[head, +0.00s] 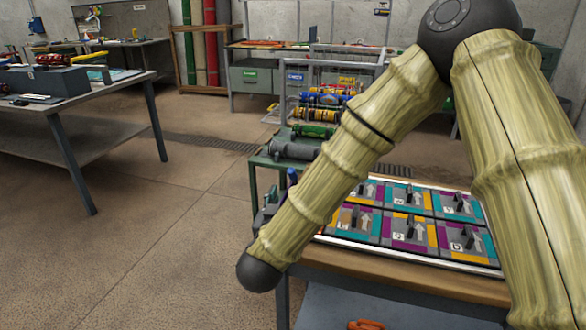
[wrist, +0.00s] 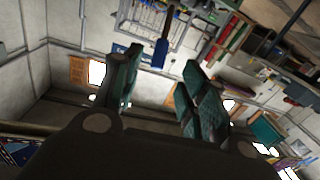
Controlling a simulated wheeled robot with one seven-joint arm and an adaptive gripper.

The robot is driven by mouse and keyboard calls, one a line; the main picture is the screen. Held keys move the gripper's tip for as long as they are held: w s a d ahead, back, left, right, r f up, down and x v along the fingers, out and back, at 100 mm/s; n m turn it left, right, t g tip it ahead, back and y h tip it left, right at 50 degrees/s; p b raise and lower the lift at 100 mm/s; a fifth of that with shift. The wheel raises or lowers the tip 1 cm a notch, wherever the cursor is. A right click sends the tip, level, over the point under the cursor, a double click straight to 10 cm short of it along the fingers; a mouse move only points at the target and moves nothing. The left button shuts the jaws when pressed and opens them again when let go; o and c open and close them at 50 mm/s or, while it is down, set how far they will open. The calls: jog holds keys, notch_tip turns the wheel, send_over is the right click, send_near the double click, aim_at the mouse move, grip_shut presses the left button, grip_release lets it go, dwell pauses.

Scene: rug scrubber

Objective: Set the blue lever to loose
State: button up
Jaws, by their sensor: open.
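A blue upright piece, which looks like the blue lever (head: 292,177), stands at the left edge of the green-framed bench, partly hidden by my arm. A blue bar (wrist: 163,45) also shows in the wrist view, in line with the gap between my fingers and apart from both. I cannot tell its distance or its setting. My gripper (wrist: 158,62) has two teal-padded fingers spread wide with nothing held between them. In the head view, my arm crosses in front of the bench, and dark teal shapes beside the blue piece may be part of my gripper.
A board of coloured panels with black switches and arrows (head: 338,239) lies on the bench. Rollers and a green cylinder (head: 314,131) stand behind. A grey worktable (head: 75,111) is at the left. The floor (head: 150,240) between is clear. An orange item (head: 366,325) lies below the bench.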

aim_at(292, 177)
jog(key=w, duration=0.3)
jog(key=w+d, duration=0.1)
jog(key=w, duration=0.3)
jog(key=w+d, duration=0.1)
jog(key=w, duration=0.2)
jog(key=shift+w+r, duration=0.1)
jog(key=shift+w, duration=0.25)
grip_shut()
